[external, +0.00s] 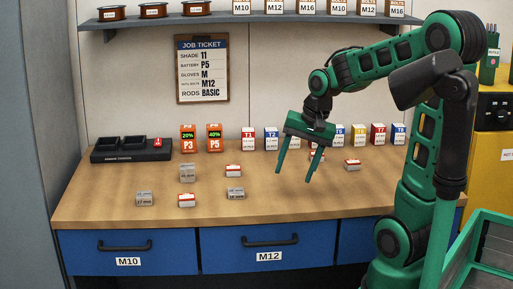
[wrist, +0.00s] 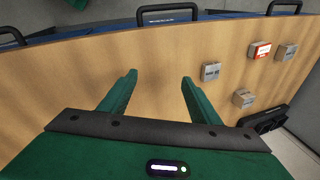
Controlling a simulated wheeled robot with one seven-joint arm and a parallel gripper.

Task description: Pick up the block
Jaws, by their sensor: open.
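Several small blocks lie on the wooden bench. Grey ones stand at the middle left (external: 187,173), the front left (external: 144,199) and the front middle (external: 235,193). Red-and-white ones are at the front (external: 187,200), behind the front grey one (external: 233,171), and right of my gripper (external: 352,165). Which is the task's block cannot be told. My green gripper (external: 294,176) is open and empty above the bench, fingers down. In the wrist view its fingers (wrist: 159,77) frame bare wood; grey blocks (wrist: 210,72) and a red-and-white one (wrist: 260,50) lie to the right.
Along the back are a black charger (external: 130,156), battery packs P3 (external: 188,140) and P5 (external: 214,138), and a row of small labelled boxes (external: 270,138). A job ticket (external: 203,70) hangs above. Blue drawers (external: 130,248) are below; a green crate (external: 490,250) is at right.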

